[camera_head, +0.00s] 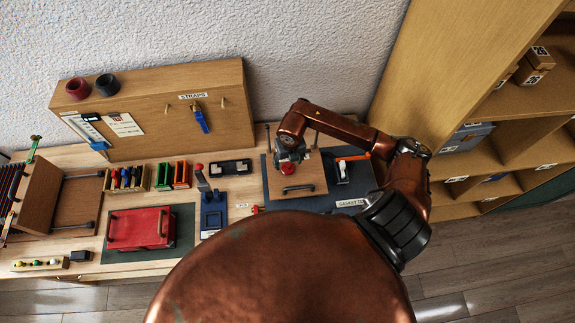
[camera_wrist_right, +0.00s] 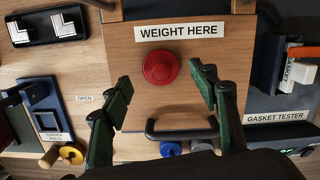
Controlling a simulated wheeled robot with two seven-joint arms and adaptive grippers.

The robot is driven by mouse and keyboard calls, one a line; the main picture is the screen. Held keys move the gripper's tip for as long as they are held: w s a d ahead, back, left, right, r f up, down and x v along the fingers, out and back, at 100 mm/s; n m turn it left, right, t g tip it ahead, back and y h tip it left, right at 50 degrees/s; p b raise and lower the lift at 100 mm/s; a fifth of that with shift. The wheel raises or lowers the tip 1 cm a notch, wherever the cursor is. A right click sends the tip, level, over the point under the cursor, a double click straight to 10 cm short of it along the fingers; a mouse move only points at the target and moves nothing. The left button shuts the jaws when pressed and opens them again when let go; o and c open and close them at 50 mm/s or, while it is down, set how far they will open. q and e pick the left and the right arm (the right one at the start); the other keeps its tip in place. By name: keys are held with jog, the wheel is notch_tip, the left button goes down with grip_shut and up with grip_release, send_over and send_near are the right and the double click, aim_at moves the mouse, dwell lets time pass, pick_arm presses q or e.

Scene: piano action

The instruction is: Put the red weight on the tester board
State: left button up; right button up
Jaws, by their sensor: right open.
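The red weight (camera_head: 288,168), round with a knob on top, sits on the wooden tester board (camera_head: 313,168). In the right wrist view the weight (camera_wrist_right: 161,68) is just below the "WEIGHT HERE" label (camera_wrist_right: 180,31) on the board (camera_wrist_right: 240,60). My right gripper (camera_head: 289,153) is above the board, close to the weight. In the right wrist view its fingers (camera_wrist_right: 160,93) are spread wide with nothing between their tips, and the weight shows beyond them. My left gripper is not in view.
A dark bar handle (camera_wrist_right: 182,133) is at the board's near edge. A gasket tester part with an orange lever (camera_wrist_right: 302,52) stands to the right. A blue corner fixture (camera_wrist_right: 45,108) is left. A red case (camera_head: 140,229) and strap panel (camera_head: 160,120) are farther left.

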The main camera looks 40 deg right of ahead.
aim_at(289, 171)
notch_tip(289, 171, up, 9)
jog(key=b, duration=0.1)
jog(key=shift+s+a+f+b, duration=0.15)
jog(key=shift+s+b, duration=0.2)
jog(key=shift+s, duration=0.1)
